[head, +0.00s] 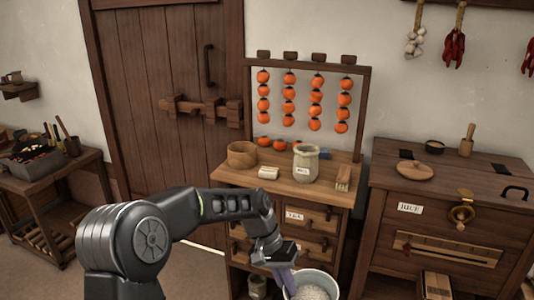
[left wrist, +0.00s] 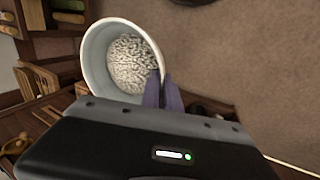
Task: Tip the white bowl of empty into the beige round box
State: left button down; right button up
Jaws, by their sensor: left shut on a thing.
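The white bowl (head: 331,284) is at the bottom of the head view, in front of the drawer stand, cut off by the frame edge. Pale grain-like contents (head: 310,293) lie in it, and its opening faces up. My left gripper (head: 286,279) is shut on the bowl's rim at its left side. The left wrist view shows the bowl (left wrist: 92,58) with the fingers (left wrist: 163,93) at its wall and the pale contents inside. A beige round box (head: 242,155) stands on the stand's top, at its left, above and beyond the gripper. Its inside is mostly hidden. My right gripper is not in view.
On the stand top (head: 330,196), a labelled jar (head: 306,165), a small pale block (head: 268,172), a brush (head: 343,177) and orange fruits (head: 279,144) stand near the box. Strings of fruits (head: 316,97) hang above. A rice chest (head: 450,220) stands to the right.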

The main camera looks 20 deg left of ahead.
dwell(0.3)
pick_arm(q)
jog(key=s+f, duration=0.3)
jog(key=f, duration=1.1)
jog(key=shift+s, duration=0.35)
